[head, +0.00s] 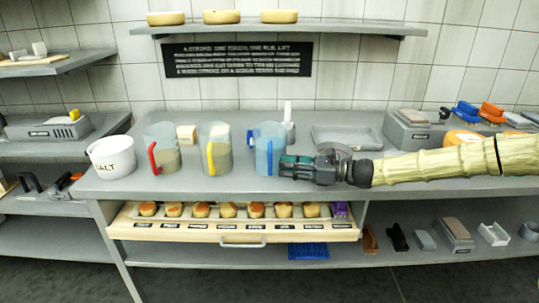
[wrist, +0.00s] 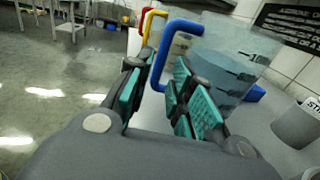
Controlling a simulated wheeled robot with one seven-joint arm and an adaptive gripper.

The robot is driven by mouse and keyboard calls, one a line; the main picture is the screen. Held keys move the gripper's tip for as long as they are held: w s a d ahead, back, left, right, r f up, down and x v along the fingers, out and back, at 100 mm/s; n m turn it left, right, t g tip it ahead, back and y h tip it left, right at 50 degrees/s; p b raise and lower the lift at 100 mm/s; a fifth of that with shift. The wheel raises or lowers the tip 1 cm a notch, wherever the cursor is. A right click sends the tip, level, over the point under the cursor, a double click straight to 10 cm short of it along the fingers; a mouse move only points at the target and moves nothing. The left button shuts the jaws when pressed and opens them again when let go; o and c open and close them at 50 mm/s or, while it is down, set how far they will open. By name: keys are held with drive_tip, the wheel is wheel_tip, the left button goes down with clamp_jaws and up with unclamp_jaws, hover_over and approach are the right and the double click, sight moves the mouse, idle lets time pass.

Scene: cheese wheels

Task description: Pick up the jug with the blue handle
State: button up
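The jug with the blue handle is a clear jug (head: 269,142) on the grey counter, with some liquid or content in its lower part. In the wrist view the jug (wrist: 228,65) is just beyond my fingers, and the blue handle (wrist: 175,35) shows at and between the fingertips. My gripper (wrist: 163,75) is open with teal pads apart. In the head view my gripper (head: 284,166) reaches in from the right, beside the jug's lower right. I cannot tell whether a pad touches the handle.
To the left stand a yellow-handled jug (head: 220,148), a red-handled jug (head: 165,152) and a white salt tub (head: 111,157). A grey tray (head: 345,137) lies to the right. A drawer of samples (head: 290,231) is open below.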

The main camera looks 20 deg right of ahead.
sight(270, 171)
drive_tip(key=shift+w+a, duration=0.2)
drive_tip(key=shift+a, duration=0.05)
drive_tip(key=shift+s+r, duration=0.1)
drive_tip(key=shift+a+r, duration=0.1)
drive_tip(key=shift+a, duration=0.35)
drive_tip(key=shift+w+x, duration=0.25)
drive_tip(key=shift+x, duration=1.9)
drive_tip(key=shift+d, duration=0.1)
drive_tip(key=shift+c, duration=0.4)
clamp_jaws()
